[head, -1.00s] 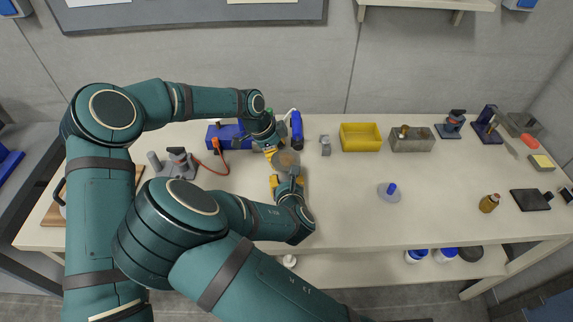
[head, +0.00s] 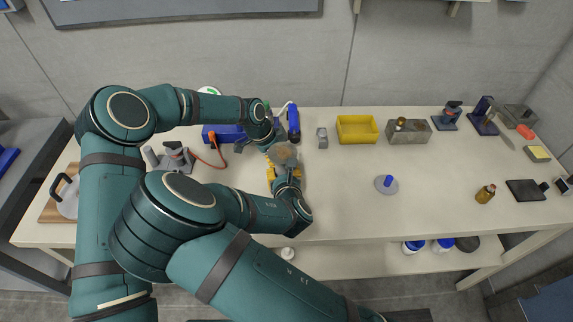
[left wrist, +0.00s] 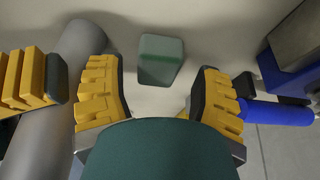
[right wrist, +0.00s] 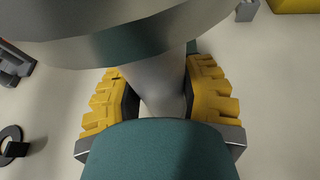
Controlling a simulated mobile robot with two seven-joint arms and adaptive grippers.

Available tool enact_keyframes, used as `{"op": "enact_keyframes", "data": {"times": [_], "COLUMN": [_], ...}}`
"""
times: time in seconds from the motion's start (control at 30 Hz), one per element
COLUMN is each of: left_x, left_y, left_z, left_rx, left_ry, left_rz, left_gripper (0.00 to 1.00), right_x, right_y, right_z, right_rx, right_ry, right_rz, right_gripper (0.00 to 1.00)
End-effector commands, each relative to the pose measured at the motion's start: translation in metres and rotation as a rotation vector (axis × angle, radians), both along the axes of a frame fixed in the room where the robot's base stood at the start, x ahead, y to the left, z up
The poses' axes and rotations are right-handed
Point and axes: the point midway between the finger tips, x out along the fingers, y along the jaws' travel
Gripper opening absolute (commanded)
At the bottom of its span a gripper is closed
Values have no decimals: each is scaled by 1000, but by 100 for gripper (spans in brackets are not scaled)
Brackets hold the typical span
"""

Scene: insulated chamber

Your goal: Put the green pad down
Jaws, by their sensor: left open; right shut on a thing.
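The green pad (left wrist: 161,62) is a small dark-green block in the left wrist view, lying on or just above the pale surface. It shows in the gap beyond my left gripper (left wrist: 160,88), whose fingers are wide apart and not touching it. The pad is hidden in the head view, where my left gripper (head: 268,147) is mostly covered. My right gripper (right wrist: 160,95) is shut on the grey stem of a round-headed object (right wrist: 160,80). In the head view, this object's brownish round top (head: 284,154) lies right by the left gripper, above my right gripper (head: 284,173).
A blue device (head: 294,122) and a small grey block (head: 322,138) stand behind the grippers. A yellow bin (head: 357,129) and a grey box (head: 408,131) are to the right. A blue-knobbed disc (head: 387,185) lies mid-table. The bench between it and my arms is clear.

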Motion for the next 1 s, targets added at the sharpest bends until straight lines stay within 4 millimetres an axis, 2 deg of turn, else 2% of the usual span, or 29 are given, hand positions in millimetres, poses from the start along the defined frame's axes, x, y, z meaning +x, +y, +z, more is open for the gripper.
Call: {"op": "enact_keyframes", "data": {"times": [0.1,0.2,0.43,0.47,0.5,0.57,0.67,0.7,1.0], "left_x": [-2,-1,-1,-1,-1,-1,-1,-1,-1], "left_y": [-9,-13,-14,-14,-13,-13,-13,-13,-13], "left_z": [-18,-26,-28,-28,-28,-28,-28,-28,-23], "left_rx": [0,-1,-1,-1,-1,-1,-1,-1,-1], "left_ry": [2,0,0,0,0,0,0,0,-1], "left_rz": [-2,-2,-1,-1,-1,-1,-1,-1,-1], "left_gripper": [65,65,65,60,46,25,23,18,18], "right_x": [0,0,0,0,0,0,0,0,0], "right_y": [0,0,0,0,0,0,0,0,0], "right_z": [0,0,0,0,0,0,0,0,0], "right_rx": [0,0,0,0,0,0,0,0,0], "right_ry": [0,0,0,0,0,0,0,0,0], "right_rz": [0,0,0,0,0,0,0,0,0], "right_gripper": [0,0,0,0,0,0,0,0,0]}}
